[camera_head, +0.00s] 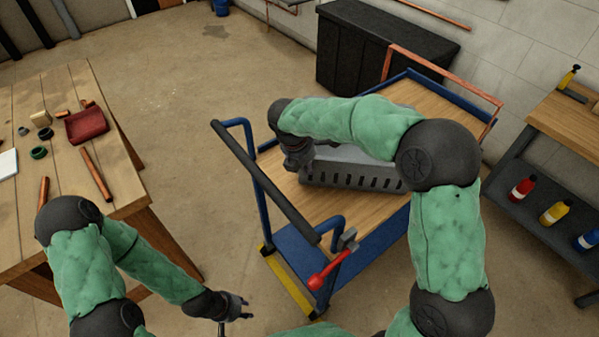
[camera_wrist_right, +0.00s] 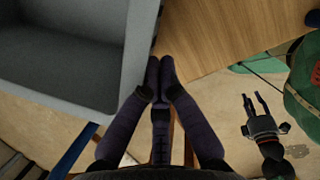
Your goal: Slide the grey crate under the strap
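The grey crate (camera_head: 352,171) lies on the wooden top of a blue trolley, slotted side facing me, partly hidden behind my right arm. Its open inside and pale rim (camera_wrist_right: 139,50) show in the right wrist view. An orange-brown strap (camera_head: 445,72) arches over the trolley's far end, beyond the crate. My right gripper (camera_head: 303,163) is at the crate's near left end. In the right wrist view its fingertips (camera_wrist_right: 160,68) are together beside the crate's outer wall, with nothing visible between them; contact is unclear. My left gripper (camera_head: 238,307) is open and empty, low left of the trolley.
The trolley's dark push handle (camera_head: 265,182) and a red lever (camera_head: 330,271) are at its near end. A wooden workbench (camera_head: 125,175) stands left, a black chest (camera_head: 375,50) behind, and a shelf table with bottles (camera_head: 565,120) right. Open floor lies between workbench and trolley.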

